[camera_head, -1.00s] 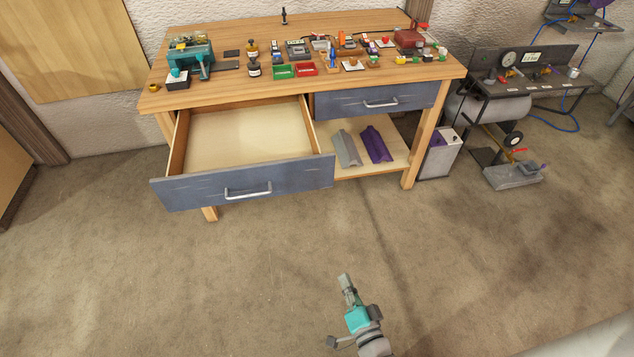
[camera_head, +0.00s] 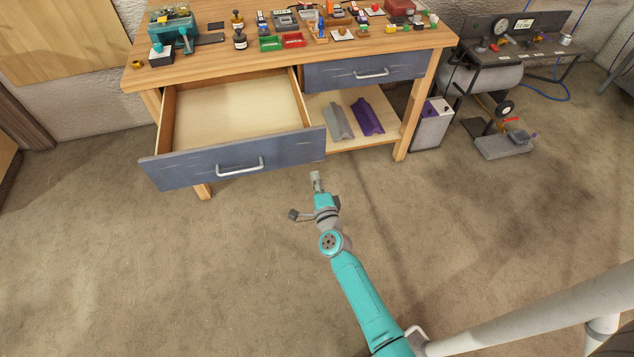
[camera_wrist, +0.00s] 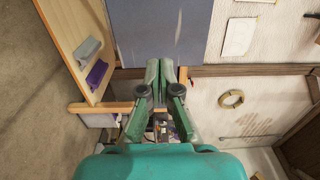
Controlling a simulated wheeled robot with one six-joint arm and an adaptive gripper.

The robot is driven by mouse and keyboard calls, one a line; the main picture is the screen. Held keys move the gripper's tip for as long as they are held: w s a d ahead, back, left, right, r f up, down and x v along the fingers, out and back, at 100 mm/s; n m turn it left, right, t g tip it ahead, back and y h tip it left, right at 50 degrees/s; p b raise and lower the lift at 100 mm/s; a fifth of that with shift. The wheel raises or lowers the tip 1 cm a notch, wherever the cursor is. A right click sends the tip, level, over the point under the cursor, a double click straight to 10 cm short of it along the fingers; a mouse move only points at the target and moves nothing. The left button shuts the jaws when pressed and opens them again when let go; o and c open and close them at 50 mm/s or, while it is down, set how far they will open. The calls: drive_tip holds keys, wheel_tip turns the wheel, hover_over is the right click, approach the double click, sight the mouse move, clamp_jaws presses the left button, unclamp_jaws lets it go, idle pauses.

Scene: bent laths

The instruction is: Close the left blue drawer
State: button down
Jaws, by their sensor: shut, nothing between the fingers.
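The left blue drawer (camera_head: 236,160) is pulled far out of the wooden workbench. Its inside is bare pale wood, and a silver bar handle (camera_head: 240,168) is on its front. My gripper (camera_head: 316,176) is shut and empty, in front of the bench by the drawer front's right end, apart from the handle. In the wrist view my gripper (camera_wrist: 165,64) has its fingers together, and a blue-grey panel (camera_wrist: 160,30), seemingly the drawer front, lies beyond the fingertips. I cannot tell whether they touch it.
The right blue drawer (camera_head: 364,70) is shut. A lower shelf holds a grey bent piece (camera_head: 339,122) and a purple one (camera_head: 367,116). The bench top (camera_head: 215,62) is crowded with tools and bins. A grey bin (camera_head: 432,124) stands at the right. Floor in front is clear.

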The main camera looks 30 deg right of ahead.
sight(307, 149)
drive_tip(key=x, duration=1)
